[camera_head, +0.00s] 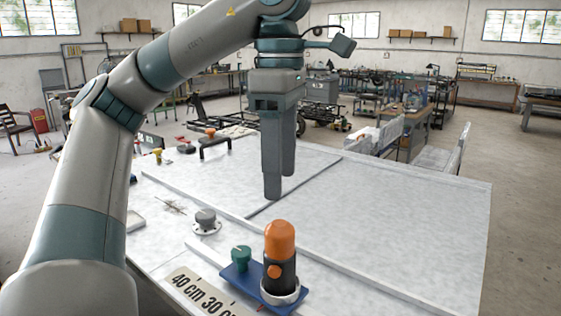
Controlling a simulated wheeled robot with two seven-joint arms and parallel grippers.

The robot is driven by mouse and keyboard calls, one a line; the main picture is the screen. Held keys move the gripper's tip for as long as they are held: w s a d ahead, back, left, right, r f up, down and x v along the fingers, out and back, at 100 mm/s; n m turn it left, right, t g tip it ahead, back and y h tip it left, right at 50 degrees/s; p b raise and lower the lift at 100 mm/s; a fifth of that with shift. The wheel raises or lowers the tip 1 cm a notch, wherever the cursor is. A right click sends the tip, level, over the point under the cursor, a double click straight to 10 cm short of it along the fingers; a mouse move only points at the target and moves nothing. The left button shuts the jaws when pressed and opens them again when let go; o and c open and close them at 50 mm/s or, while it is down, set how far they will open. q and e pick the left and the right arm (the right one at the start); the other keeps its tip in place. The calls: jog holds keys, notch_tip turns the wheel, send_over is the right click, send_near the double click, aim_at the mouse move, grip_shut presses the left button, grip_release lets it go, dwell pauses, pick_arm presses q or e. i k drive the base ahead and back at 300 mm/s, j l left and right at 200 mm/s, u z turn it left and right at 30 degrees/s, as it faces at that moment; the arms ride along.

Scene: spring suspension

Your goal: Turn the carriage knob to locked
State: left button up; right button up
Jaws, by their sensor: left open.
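A green knob (241,257) stands on a blue carriage plate (238,277) at the lower middle of the head view. Beside it on the plate, a black cylinder with an orange top (280,243) stands upright in a pale ring. An orange button shows on the cylinder's side. My left gripper (280,187) points down above the bench, higher and farther back than the knob. It is open and empty, its two fingers partly overlapping in this view. I cannot tell which setting the knob is at. My right gripper is out of view.
A grey knob on a round pale base (206,221) stands left of the carriage. A scale strip (197,291) marked 40 cm and 30 cm lies at the front edge. A black handle (214,147) and small tools sit at the back left. The pale benchtop (400,225) is clear at right.

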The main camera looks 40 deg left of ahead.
aim_at(241, 254)
jog(key=u, duration=1.45)
